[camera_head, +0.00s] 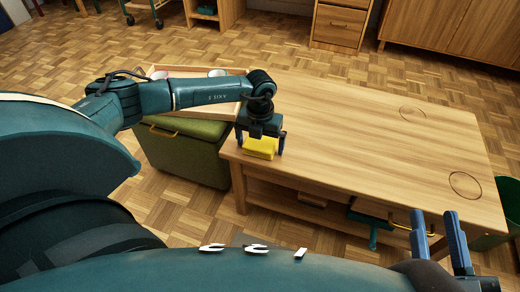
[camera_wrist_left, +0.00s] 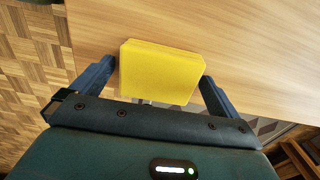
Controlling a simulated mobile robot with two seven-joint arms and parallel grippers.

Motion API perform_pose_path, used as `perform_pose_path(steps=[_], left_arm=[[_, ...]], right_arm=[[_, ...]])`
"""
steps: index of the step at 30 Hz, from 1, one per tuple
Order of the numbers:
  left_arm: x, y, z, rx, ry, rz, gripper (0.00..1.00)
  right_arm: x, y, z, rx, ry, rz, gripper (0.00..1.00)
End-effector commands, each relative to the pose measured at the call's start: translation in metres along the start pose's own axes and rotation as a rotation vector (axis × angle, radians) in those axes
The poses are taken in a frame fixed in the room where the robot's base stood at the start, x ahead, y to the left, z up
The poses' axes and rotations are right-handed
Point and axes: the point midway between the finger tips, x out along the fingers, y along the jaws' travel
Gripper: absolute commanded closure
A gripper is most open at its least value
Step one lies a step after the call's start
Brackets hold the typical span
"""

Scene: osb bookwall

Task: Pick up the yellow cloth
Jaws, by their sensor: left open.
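The yellow cloth (camera_head: 260,147) is a folded, block-like piece at the left front corner of the wooden table (camera_head: 360,130). In the left wrist view the cloth (camera_wrist_left: 160,72) lies between the two fingers, with a gap on either side. My left gripper (camera_head: 260,143) is open, pointing down around the cloth. It also shows in the left wrist view (camera_wrist_left: 157,85). My right gripper (camera_head: 434,228) is at the lower right in the head view, fingers pointing up and apart, with nothing between them, away from the cloth.
A green padded box (camera_head: 185,160) stands left of the table. Behind my left forearm is a wooden tray (camera_head: 225,110) with light round items, partly hidden. The tabletop right of the cloth is clear except for two dark ring marks. A green bin (camera_head: 510,205) stands at the right edge.

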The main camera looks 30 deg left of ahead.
Motion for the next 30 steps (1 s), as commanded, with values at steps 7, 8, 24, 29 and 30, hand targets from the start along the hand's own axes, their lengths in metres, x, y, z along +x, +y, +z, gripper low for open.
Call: perform_pose_path(steps=[7,8,24,29,30], left_arm=[[-0.001,0.000,0.000,0.000,0.000,0.000,0.05],[-0.001,0.000,0.000,0.000,0.000,0.000,0.07],[-0.001,0.000,0.000,-0.001,0.000,0.000,0.41],[-0.008,0.000,0.000,-0.001,-0.001,0.000,0.41],[-0.013,0.001,0.001,-0.001,-0.001,0.000,0.41]], right_arm=[[0.002,0.000,-0.008,-0.008,0.018,-0.011,0.66],[0.002,-0.001,-0.008,-0.008,0.017,-0.011,0.66],[0.000,-0.002,0.000,-0.006,0.000,-0.011,0.66],[0.001,-0.001,-0.004,-0.007,0.003,-0.007,0.66],[0.002,-0.001,-0.007,-0.011,0.004,-0.006,0.66]])
